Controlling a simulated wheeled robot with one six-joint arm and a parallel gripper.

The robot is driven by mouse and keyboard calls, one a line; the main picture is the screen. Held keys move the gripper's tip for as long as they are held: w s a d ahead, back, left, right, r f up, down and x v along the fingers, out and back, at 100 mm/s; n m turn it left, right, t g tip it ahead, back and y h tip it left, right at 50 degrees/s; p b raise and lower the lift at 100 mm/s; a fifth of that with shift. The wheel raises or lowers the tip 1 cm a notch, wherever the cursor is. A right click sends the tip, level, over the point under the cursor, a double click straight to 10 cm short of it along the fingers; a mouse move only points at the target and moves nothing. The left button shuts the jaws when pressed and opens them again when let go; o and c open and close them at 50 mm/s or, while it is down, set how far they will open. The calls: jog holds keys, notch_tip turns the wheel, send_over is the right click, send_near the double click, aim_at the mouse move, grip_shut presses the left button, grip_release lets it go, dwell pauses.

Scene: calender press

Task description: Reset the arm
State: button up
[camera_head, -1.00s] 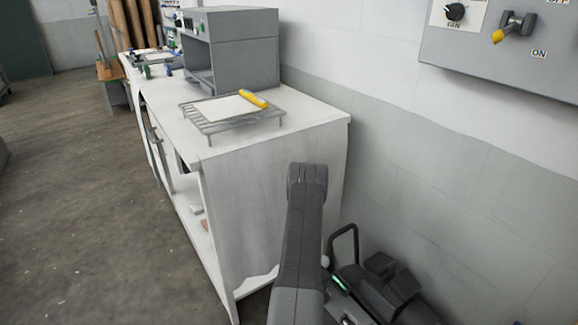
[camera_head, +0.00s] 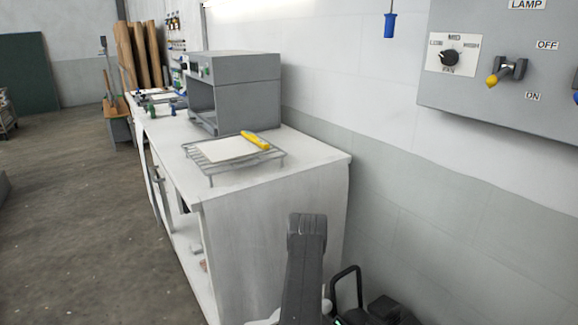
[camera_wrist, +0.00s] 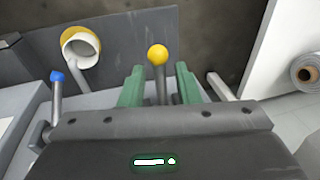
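My gripper (camera_wrist: 160,67) shows in the wrist view as two green fingers standing apart, open. A grey lever with a yellow ball knob (camera_wrist: 157,54) shows between and beyond the fingers, with a gap on each side. I cannot tell how far it is from the fingertips. In the head view a grey link of my arm (camera_head: 305,262) rises at the bottom centre, in front of the white cabinet's end. The gripper itself does not show there.
A white cabinet (camera_head: 275,225) carries a grey oven (camera_head: 235,82) and a wire rack (camera_head: 215,172) with a pale sheet and yellow tool. A control panel (camera_head: 520,110) hangs on the right wall. A blue-knobbed lever (camera_wrist: 57,77) stands left of the gripper. Floor is open at left.

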jog(key=v, duration=1.2)
jog(key=x, duration=1.3)
jog(key=shift+f, duration=0.35)
jog(key=b, duration=0.3)
jog(key=shift+w+f+h, duration=0.1)
jog(key=shift+f+h, duration=0.15)
jog(key=shift+h, duration=0.05)
jog(key=t+h+b, duration=0.1)
jog(key=b, duration=0.3)
jog(key=shift+f+b, duration=0.3)
jog(key=shift+b, duration=0.1)
